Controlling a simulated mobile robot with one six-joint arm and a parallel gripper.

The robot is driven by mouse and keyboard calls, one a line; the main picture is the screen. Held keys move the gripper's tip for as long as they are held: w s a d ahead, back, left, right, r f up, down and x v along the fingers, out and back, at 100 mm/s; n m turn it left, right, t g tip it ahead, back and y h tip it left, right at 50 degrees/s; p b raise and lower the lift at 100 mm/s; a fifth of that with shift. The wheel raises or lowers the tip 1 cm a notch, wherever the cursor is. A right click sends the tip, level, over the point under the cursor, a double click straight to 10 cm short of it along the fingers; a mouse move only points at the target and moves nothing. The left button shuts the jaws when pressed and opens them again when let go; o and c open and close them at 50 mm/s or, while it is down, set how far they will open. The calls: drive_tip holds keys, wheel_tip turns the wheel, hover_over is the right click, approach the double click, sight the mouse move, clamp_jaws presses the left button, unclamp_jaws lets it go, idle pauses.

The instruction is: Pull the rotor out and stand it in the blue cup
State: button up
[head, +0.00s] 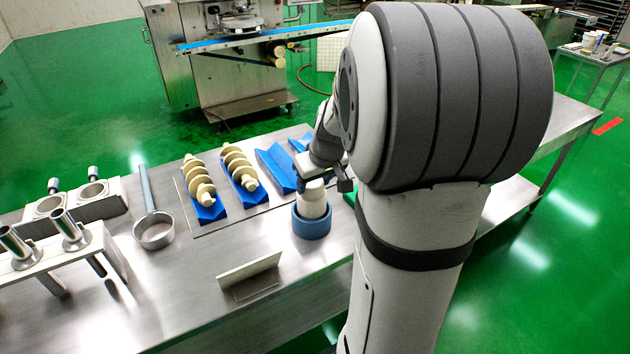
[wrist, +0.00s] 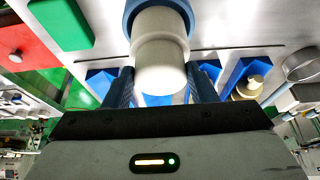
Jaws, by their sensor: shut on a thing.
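The rotor (head: 313,203), a pale cream stepped cylinder, stands roughly upright in the blue cup (head: 311,229) on the steel table. Its lower end is hidden inside the cup. My gripper (head: 317,180) is above the cup and shut on the upper part of the rotor. In the wrist view the rotor (wrist: 160,62) sits between the two dark fingers of my gripper (wrist: 161,84), and the cup's blue rim (wrist: 130,14) shows around its far end.
Two cream augers (head: 197,178) lie in blue cradles (head: 208,212) left of the cup, with empty blue cradles (head: 275,168) behind it. A steel plate stand (head: 249,276) is in front left. A ring-ended handled tool (head: 153,232) and metal fittings (head: 72,230) lie further left.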

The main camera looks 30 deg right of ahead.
sight(315, 197)
idle(0.4)
drive_tip(key=shift+f+b, duration=2.5)
drive_tip(key=o, duration=1.5)
drive_tip(key=shift+p+v, duration=1.95)
drive_tip(key=shift+v, duration=1.85)
